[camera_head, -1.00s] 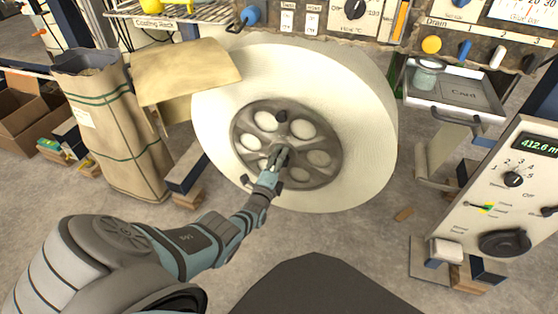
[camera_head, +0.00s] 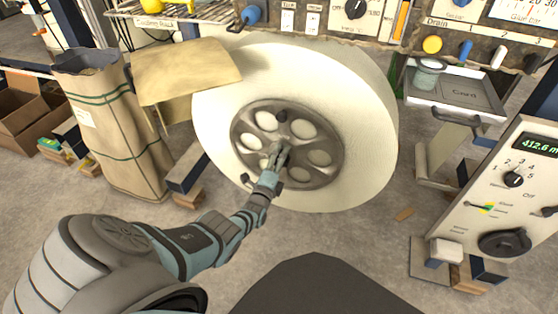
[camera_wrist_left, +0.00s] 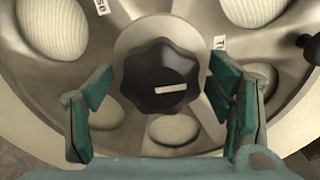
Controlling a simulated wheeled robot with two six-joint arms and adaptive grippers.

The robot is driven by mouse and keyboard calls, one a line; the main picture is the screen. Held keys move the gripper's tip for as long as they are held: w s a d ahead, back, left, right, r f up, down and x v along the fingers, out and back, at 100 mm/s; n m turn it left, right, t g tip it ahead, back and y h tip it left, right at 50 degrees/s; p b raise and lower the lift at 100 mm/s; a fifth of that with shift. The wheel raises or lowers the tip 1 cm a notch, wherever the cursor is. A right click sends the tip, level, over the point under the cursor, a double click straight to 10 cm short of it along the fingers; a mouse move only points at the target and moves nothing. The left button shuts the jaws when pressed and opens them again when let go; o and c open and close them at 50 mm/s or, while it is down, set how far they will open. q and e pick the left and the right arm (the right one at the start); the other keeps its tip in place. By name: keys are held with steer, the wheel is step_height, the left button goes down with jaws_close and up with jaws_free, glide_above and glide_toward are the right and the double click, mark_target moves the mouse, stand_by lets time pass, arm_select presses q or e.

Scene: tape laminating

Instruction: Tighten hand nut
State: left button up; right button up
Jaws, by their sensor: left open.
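The hand nut (camera_wrist_left: 160,76) is a black lobed knob with a white mark, at the centre of a grey metal hub (camera_head: 316,173) on a large cream roll (camera_head: 368,150). My left gripper (camera_head: 280,152) is in front of the hub centre in the head view and hides the nut there. In the left wrist view my left gripper (camera_wrist_left: 162,108) is open, with one green-padded finger on each side of the nut and a gap visible on both sides. The white mark lies nearly level, tilted slightly up to the right. My right gripper is not in view.
A small black knob (camera_head: 281,115) stands on the hub's upper part; a dark knob also shows at the wrist view's right edge (camera_wrist_left: 311,46). Brown film (camera_head: 185,72) hangs at the roll's upper left. A control panel (camera_head: 505,190) stands right. The floor below is mostly clear.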

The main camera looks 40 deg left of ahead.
arm_select(q)
steer(key=v, duration=1.2)
